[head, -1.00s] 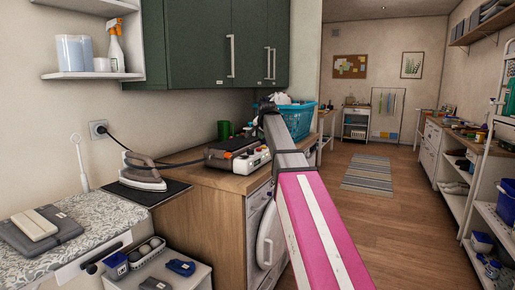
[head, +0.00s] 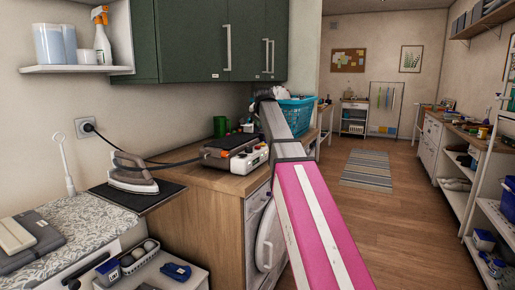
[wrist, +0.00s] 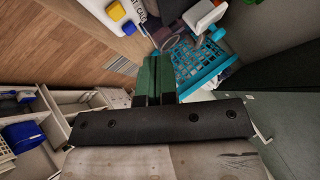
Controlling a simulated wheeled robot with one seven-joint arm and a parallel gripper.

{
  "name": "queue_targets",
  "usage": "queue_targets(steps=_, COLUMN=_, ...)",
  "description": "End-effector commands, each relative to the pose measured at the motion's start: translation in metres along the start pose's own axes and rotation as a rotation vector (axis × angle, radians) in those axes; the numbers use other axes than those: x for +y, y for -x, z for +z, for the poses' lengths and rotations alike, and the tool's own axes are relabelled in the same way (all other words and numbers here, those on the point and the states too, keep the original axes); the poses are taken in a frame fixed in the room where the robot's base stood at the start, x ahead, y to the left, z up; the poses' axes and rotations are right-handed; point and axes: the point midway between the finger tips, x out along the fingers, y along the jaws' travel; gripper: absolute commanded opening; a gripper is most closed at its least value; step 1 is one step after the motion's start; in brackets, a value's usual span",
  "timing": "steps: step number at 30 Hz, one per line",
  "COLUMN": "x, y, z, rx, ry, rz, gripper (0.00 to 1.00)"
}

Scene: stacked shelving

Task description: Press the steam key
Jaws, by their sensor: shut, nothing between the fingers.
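A steam station (head: 237,152) with a dark top and a pale front panel stands on the wooden counter. Its panel carries small coloured keys, some red and green. In the wrist view a white panel shows at the top edge with a yellow key (wrist: 116,11) and a blue key (wrist: 130,28). Lettering beside them is partly cut off, and I cannot tell which key is the steam key. My gripper (wrist: 153,80) is shut and empty, apart from the panel. In the head view its dark end is beyond the station, near the basket, and partly hidden by my arm.
A turquoise basket (head: 297,115) stands close behind my gripper. An iron (head: 132,178) rests on a dark mat (head: 137,197), with a cord to the wall socket (head: 87,126). Green cupboards (head: 205,40) hang above the counter. The floor (head: 375,225) to the right is open.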

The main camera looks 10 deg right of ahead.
Motion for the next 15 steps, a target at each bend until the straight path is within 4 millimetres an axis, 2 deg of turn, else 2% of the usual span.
queue_targets(steps=15, x=0.030, y=-0.040, z=0.030, rx=-0.001, ry=0.000, rz=0.001, gripper=0.00)
